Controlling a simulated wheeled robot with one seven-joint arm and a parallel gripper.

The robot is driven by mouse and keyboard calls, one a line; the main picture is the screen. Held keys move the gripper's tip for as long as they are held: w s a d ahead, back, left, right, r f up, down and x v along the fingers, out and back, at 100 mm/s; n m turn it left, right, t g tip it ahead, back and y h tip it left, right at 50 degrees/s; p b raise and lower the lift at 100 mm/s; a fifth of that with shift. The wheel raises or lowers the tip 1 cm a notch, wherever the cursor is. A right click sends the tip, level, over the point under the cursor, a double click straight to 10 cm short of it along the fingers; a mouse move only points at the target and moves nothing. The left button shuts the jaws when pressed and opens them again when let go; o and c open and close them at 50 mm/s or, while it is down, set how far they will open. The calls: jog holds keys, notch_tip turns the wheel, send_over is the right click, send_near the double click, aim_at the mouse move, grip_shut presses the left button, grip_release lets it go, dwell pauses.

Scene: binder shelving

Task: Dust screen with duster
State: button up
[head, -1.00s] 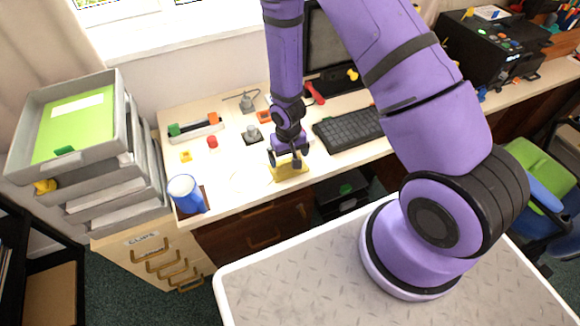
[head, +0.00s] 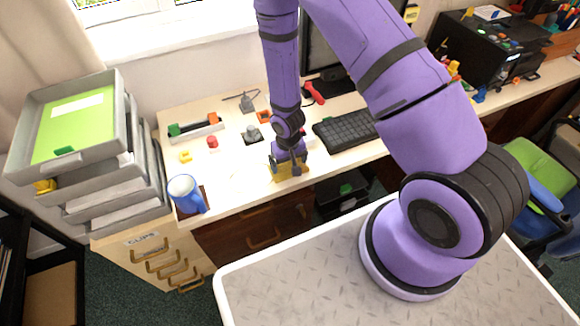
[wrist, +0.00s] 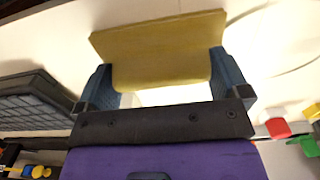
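The yellow duster (head: 295,172) is at the front edge of the desk. In the wrist view the duster (wrist: 160,42) shows as a wide yellow sheet with a narrower part between my fingertips. My gripper (head: 288,165) is right at it. My gripper (wrist: 163,75) has its two blue-grey fingers wide apart, one on each side of the narrower part. They look close to its sides; I cannot tell whether they touch. The dark screen (head: 322,48) stands at the back of the desk, partly hidden behind my arm.
A black keyboard (head: 345,130) lies right of my gripper. A blue mug (head: 187,195) stands at the desk's front left, beside stacked grey trays (head: 120,140). A red-handled tool (head: 314,92) lies near the screen. A printer (head: 485,50) stands at the right.

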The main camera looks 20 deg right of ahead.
jog(key=shift+c, duration=0.9)
jog(key=shift+r, duration=2.55)
jog(key=s+d+r, duration=0.3)
jog(key=s+d, duration=0.2)
jog(key=d, duration=0.6)
jog(key=s+d+r, duration=0.3)
jog(key=s+d, duration=0.2)
jog(key=d, duration=0.6)
jog(key=shift+r, duration=0.1)
